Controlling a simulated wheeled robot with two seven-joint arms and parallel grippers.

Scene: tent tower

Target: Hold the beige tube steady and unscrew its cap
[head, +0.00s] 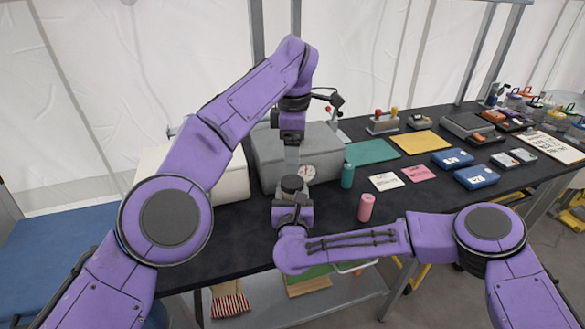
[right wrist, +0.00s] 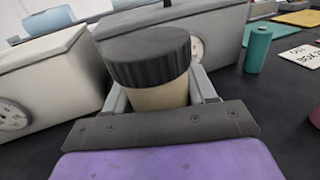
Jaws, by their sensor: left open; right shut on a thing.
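The beige tube (right wrist: 160,96) stands upright between the fingers of my right gripper (right wrist: 160,92) in the right wrist view. Its dark ribbed cap (right wrist: 148,57) sits on top, above the fingers. In the head view the cap (head: 292,183) shows just above my right gripper (head: 291,196), which hides most of the tube. My left gripper (head: 292,165) points down, open, above the cap, with a small gap seeming to lie between them. Its exact height over the cap is hard to tell.
Two pale boxes with dials, one white (head: 233,185) and one grey (head: 270,160), stand close behind the tube. A green bottle (head: 347,176) and a pink cylinder (head: 366,207) stand to its right. Cards, blue cases and tools cover the table's right side.

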